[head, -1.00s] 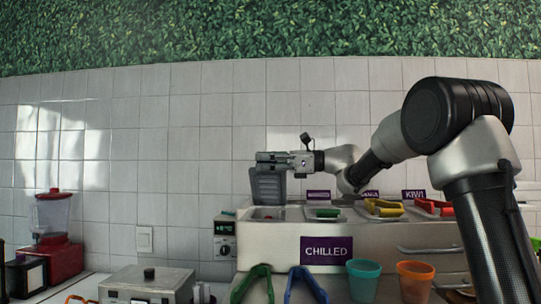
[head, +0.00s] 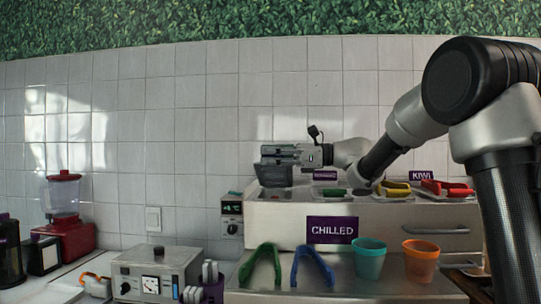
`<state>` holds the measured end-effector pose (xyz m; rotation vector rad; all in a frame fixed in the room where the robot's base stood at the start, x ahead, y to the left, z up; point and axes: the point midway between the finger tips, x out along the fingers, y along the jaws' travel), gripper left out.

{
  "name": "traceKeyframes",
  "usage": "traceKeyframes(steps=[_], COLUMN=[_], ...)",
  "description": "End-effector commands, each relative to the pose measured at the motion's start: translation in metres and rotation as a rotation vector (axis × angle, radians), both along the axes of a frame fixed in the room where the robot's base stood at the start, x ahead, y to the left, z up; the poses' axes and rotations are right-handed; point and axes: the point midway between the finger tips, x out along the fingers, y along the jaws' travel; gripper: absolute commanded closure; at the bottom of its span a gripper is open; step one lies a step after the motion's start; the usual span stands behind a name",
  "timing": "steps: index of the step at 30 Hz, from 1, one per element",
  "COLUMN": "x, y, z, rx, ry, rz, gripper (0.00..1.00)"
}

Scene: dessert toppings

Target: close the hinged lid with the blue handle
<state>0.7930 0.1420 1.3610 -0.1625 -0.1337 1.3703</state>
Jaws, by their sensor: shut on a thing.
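The grey hinged lid (head: 277,176) stands raised and tilted over the leftmost well of the chilled counter (head: 268,215). Red topping (head: 275,192) shows in the well below it. My gripper (head: 266,154) reaches in from the right and is shut at the lid's upper edge, in front of it. I cannot make out the blue handle; the jaws cover that part of the lid.
Green (head: 262,265) and blue tongs (head: 313,264), a teal cup (head: 369,259) and an orange cup (head: 420,260) stand in front. A metal appliance (head: 157,273) stands left.

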Motion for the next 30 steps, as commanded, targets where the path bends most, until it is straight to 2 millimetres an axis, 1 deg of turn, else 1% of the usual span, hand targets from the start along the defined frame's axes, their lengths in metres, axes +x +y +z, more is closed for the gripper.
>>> traceKeyframes(steps=[1,2,3,5,6,16,19,23,27,30], x=[0.002,0.002,0.002,0.002,0.002,0.001,0.001,0.001,0.001,0.001], y=[-0.001,-0.001,-0.001,-0.001,-0.001,-0.001,0.000,-0.001,-0.001,-0.001], z=[-0.003,-0.003,-0.003,-0.003,-0.003,0.000,0.006,0.029,0.059,0.077], rx=[-0.002,-0.002,-0.002,-0.002,-0.002,-0.001,-0.001,-0.001,-0.001,-0.002], ry=[0.005,0.005,0.005,0.005,0.005,0.002,0.000,-0.002,-0.003,-0.002], rz=[-0.006,-0.006,-0.006,-0.006,-0.006,-0.002,-0.002,-0.002,-0.003,-0.003], gripper=[1.00,0.86,0.78,0.67,0.66,0.66,0.66,0.66,0.66,0.66])
